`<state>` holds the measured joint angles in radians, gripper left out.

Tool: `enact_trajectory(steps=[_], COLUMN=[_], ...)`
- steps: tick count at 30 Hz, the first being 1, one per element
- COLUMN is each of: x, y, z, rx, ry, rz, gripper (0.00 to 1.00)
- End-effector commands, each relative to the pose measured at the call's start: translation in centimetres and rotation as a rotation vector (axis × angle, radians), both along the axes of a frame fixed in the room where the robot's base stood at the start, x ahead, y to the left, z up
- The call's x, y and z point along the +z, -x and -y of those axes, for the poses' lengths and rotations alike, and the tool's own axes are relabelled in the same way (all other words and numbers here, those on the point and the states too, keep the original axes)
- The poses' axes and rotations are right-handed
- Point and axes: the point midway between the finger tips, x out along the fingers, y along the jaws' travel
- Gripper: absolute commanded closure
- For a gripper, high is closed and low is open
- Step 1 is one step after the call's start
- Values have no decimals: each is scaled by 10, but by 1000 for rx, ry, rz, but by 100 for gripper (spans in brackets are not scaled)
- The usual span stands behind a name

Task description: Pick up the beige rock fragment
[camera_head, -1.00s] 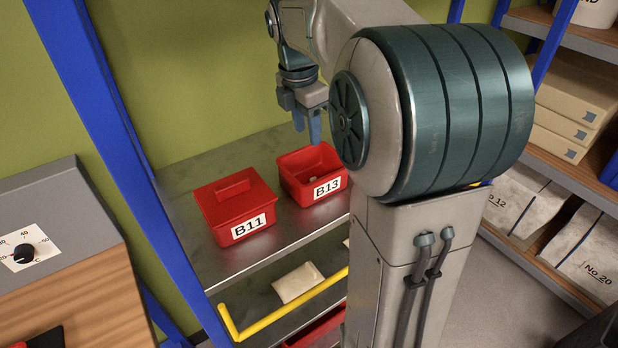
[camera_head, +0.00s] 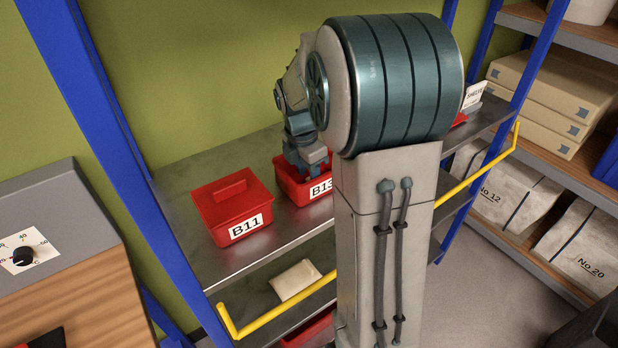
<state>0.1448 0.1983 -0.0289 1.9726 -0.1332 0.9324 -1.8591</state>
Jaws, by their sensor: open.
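The beige rock fragment cannot be made out now; the inside of the red bin labelled B13 (camera_head: 291,188) is mostly hidden by my gripper and arm. My gripper (camera_head: 309,168) points down into this bin, and its fingertips are hidden behind the front wall. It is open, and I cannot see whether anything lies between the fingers. The bin stands on the upper metal shelf, with its right part hidden behind my arm column.
A lidded red bin labelled B11 (camera_head: 225,207) stands close at left. A beige packet (camera_head: 296,281) lies on the lower shelf behind a yellow rail (camera_head: 283,309). A blue upright (camera_head: 105,120) bounds the shelf at left. Bare shelf (camera_head: 215,161) lies behind the bins.

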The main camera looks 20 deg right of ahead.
Motion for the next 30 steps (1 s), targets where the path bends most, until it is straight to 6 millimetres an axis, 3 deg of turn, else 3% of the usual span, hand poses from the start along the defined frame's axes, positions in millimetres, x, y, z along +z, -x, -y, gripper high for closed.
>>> enact_trajectory(steps=[8,12,24,30], x=[-3,-3,-1,22], y=[0,0,0,-1], z=[0,0,0,1], rx=[0,0,0,0], ry=[1,0,1,2], rz=[1,1,2,7], gripper=[61,100,100,100])
